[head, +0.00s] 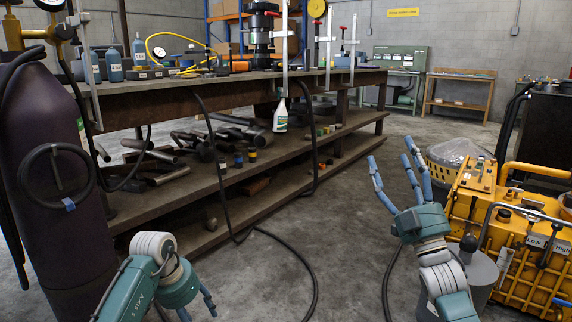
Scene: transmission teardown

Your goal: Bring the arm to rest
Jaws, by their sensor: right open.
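My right gripper (391,172) is raised at the right of centre in the head view, its blue fingers spread upward. It is open, and nothing shows between the fingers. My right arm comes up from the bottom edge beneath it. My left gripper (198,305) is low at the bottom, left of centre, pointing down. Its fingers are partly hidden by its own body and the frame edge, so whether it is open or shut does not show. No object is seen in it.
A long workbench (170,92) with loaded lower shelves (300,160) stands behind the grippers. A dark gas cylinder (55,190) is at left. Yellow machinery (520,240) stands close to my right arm. Black hoses (300,255) cross the otherwise open grey floor.

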